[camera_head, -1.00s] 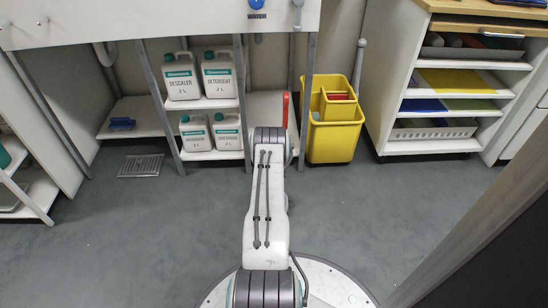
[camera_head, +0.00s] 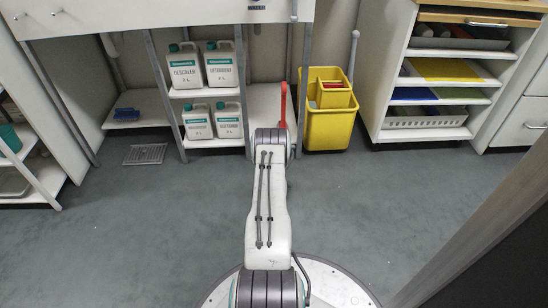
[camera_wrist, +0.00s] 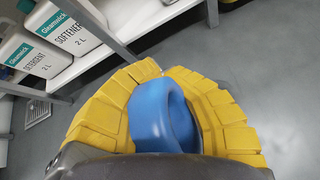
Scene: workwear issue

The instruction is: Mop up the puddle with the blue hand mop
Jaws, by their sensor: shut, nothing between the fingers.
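A blue rounded loop sits between the finger bases and looks like part of the gripper. In the head view my gripper is hidden behind my forearm. I see no clear puddle on the grey floor.
White bottles (camera_head: 185,66) stand on shelves under the counter. A floor drain (camera_head: 145,154) lies left of them. A yellow bucket (camera_head: 329,128) and a cabinet with trays (camera_head: 392,95) stand right of them. A dark edge slants across the lower right. The middle floor is clear.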

